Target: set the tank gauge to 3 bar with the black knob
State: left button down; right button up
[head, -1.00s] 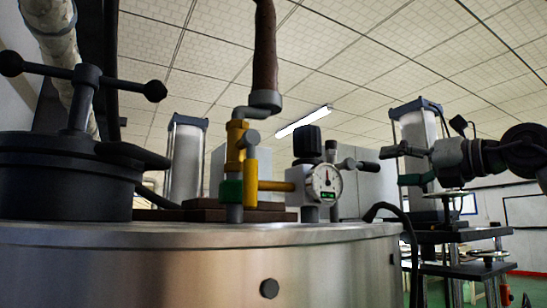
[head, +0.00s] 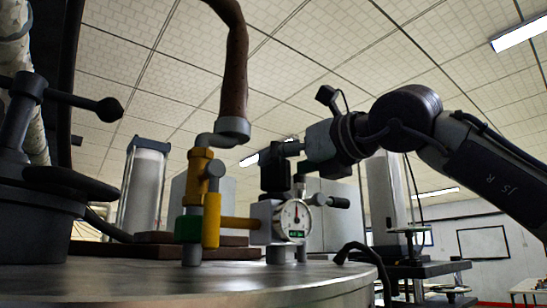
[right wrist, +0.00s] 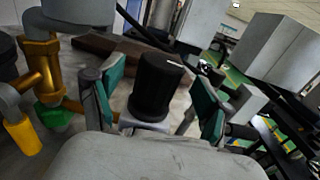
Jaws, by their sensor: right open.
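The black knob (head: 274,172) stands upright on top of the gauge block, above the tank lid. The round white gauge (head: 294,219) faces me with its needle pointing about straight up; its small green display is too small to read. My right gripper (head: 284,152) is at the knob, coming from the right. In the right wrist view its two green-padded fingers (right wrist: 158,88) are apart, one on each side of the black knob (right wrist: 157,90), with gaps between pads and knob. A white line marks the knob's top. My left gripper is not in view.
A yellow valve pipe (head: 211,205) with a green fitting and a brown hose (head: 236,75) stand left of the gauge. The dark clamp lid (head: 35,190) is at far left. A small side handle (head: 338,202) sticks out right of the gauge.

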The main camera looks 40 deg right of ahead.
aim_at(289, 164)
jog(key=w+p, duration=0.1)
jog(key=w, duration=0.2)
jog(key=shift+d, duration=0.2)
jog(key=shift+w, duration=0.3)
jog(key=c, duration=1.2)
jog(key=shift+r+n+y+p, duration=0.2)
jog(key=shift+n+y+p, duration=0.1)
jog(key=shift+y+p, duration=0.15)
jog(key=n+y+p, duration=0.1)
jog(key=y+p, duration=0.1)
jog(key=y, duration=0.1)
jog(key=n+y+p, duration=0.2)
jog(key=y+p, duration=0.1)
jog(key=shift+r+n+g, duration=0.15)
jog(key=shift+n+g, duration=0.15)
jog(key=shift+g, duration=0.1)
jog(key=shift+s+f+n+y+p, duration=0.1)
jog(key=shift+f+n+y+p, duration=0.15)
jog(key=shift+n+y, duration=0.2)
